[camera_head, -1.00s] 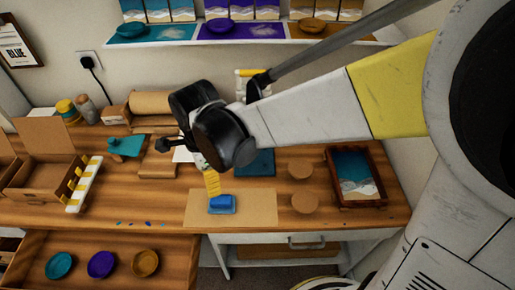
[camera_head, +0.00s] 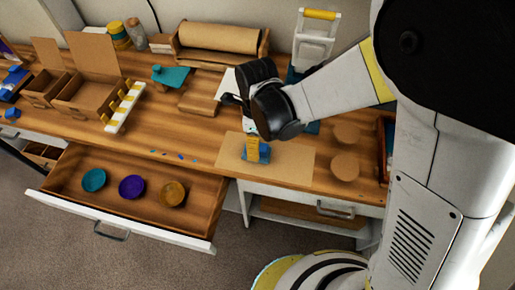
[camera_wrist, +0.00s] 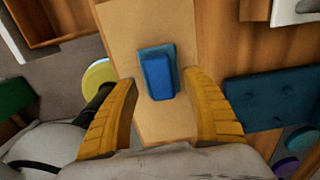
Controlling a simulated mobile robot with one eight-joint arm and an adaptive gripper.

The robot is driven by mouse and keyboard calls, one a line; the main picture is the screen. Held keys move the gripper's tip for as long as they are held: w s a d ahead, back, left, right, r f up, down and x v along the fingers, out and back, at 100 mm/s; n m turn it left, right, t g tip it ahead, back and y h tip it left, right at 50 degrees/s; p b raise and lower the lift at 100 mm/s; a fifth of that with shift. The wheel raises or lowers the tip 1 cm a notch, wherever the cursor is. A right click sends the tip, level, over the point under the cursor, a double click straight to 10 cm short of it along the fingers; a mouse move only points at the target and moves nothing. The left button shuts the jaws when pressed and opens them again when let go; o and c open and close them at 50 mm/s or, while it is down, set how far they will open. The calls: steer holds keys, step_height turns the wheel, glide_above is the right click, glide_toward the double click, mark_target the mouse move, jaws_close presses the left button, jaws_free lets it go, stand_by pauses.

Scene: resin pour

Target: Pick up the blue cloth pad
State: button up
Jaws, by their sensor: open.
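The blue cloth pad (camera_wrist: 159,76) is a small raised block with a lighter blue flat edge, lying on a brown paper sheet (camera_wrist: 120,25). In the head view the pad (camera_head: 262,157) shows partly behind a yellow finger of my gripper (camera_head: 252,147). In the wrist view my gripper (camera_wrist: 160,80) is open, with one yellow ridged finger on each side of the pad. Gaps show between the fingers and the pad, and nothing is held. The exact height of the fingertips above the sheet is hard to tell.
A dark teal tufted panel (camera_wrist: 265,102) lies right of the sheet in the wrist view. Two round cork discs (camera_head: 344,168) lie right of the sheet. An open drawer (camera_head: 205,210) below holds teal, purple and amber bowls. Cardboard boxes (camera_head: 85,98) and a white rack (camera_head: 120,112) stand left.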

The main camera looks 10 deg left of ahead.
step_height(320, 180, down, 2)
steer(key=shift+r, duration=0.1)
jaws_close()
